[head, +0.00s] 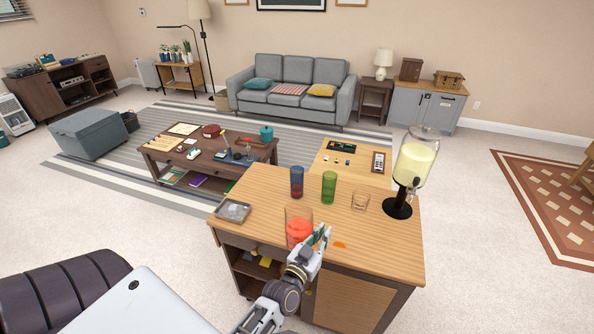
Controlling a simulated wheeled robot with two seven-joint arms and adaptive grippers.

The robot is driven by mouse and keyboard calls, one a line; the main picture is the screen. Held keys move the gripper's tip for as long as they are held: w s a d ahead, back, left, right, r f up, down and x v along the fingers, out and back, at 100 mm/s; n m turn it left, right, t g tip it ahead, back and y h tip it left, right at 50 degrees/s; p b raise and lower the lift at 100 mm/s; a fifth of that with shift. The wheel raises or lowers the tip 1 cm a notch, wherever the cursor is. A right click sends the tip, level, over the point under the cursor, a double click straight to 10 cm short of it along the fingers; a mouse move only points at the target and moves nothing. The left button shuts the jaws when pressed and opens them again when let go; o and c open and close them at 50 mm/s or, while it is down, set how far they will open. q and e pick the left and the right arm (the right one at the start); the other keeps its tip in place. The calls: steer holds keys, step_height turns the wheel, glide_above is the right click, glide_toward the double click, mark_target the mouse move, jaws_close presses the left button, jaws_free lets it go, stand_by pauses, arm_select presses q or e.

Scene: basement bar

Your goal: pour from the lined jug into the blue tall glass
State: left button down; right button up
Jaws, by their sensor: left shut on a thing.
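The lined jug (299,218) is clear, with orange-red liquid in its lower part, and is at the front of the wooden bar top. It looks about upright; I cannot tell whether it touches the top. My left gripper (318,239) is shut on the jug at its right side, and the fingers hide part of that side. The blue tall glass (297,180) stands upright behind the jug, apart from it, and its lower part looks reddish. My right gripper is not in view.
A drink dispenser (415,164) stands at the right. A grey ashtray-like dish (233,211) is at the left. A small orange patch (340,245) lies by the gripper.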

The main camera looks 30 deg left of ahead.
arm_select(q)
steer(key=w+r+m+h+p, duration=0.1)
steer(key=w+r+h, duration=0.1)
steer(key=w+r, duration=0.7)
steer(key=w+r+m+h+p, duration=0.15)
steer(key=w+r, duration=0.25)
steer(key=r, duration=0.9)
steer(key=w+a+f+h, duration=0.1)
steer(key=w+a+f, duration=0.1)
steer(key=w+f, duration=0.3)
steer(key=shift+f+g, duration=0.3)
steer(key=shift+f, duration=2.1)
steer(key=shift+w+m, duration=0.1)
steer(key=shift+m, duration=0.15)
steer(key=shift+r+p, duration=0.15)
steer(key=shift+p, duration=0.2)
